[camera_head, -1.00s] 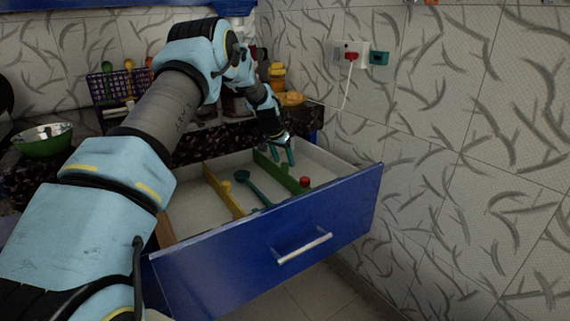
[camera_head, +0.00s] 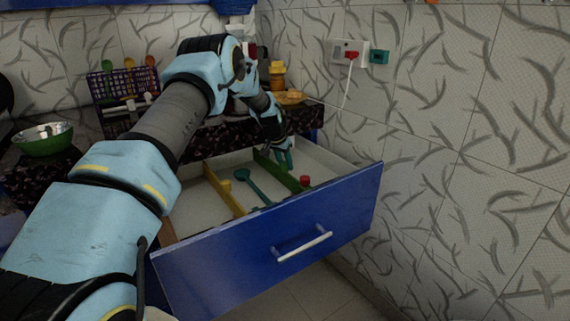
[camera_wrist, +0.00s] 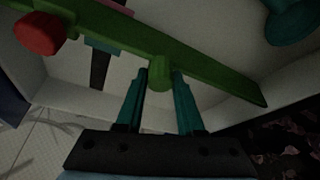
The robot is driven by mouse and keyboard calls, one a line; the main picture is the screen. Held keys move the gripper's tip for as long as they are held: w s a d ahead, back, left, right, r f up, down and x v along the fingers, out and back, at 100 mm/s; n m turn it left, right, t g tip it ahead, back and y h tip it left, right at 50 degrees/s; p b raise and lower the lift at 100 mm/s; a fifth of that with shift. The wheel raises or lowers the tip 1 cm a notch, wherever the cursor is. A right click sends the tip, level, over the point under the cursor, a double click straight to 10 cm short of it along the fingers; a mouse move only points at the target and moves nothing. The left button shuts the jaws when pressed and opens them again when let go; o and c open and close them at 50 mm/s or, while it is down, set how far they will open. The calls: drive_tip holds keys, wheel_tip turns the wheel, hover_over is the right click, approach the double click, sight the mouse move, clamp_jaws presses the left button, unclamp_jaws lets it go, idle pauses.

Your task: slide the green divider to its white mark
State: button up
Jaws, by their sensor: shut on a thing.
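The green divider (camera_head: 268,166) stands in the open drawer, right of the teal spoon, running from the back toward the front. In the wrist view the divider (camera_wrist: 205,68) crosses the top of the picture, with a short green knob (camera_wrist: 159,72) on its side. My gripper (camera_head: 286,161) is at the divider's right side. In the wrist view its teal fingers (camera_wrist: 160,82) are on either side of the knob, shut on it. A red round piece (camera_wrist: 40,33) shows by one end of the divider. I cannot make out the white mark.
The blue drawer front (camera_head: 270,245) with its pale handle faces me. A yellow divider (camera_head: 222,188) and a teal spoon (camera_head: 252,186) lie to the left in the drawer. The patterned wall is close on the right. A green bowl (camera_head: 43,140) stands on the left counter.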

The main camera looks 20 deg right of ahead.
clamp_jaws()
idle(0.8)
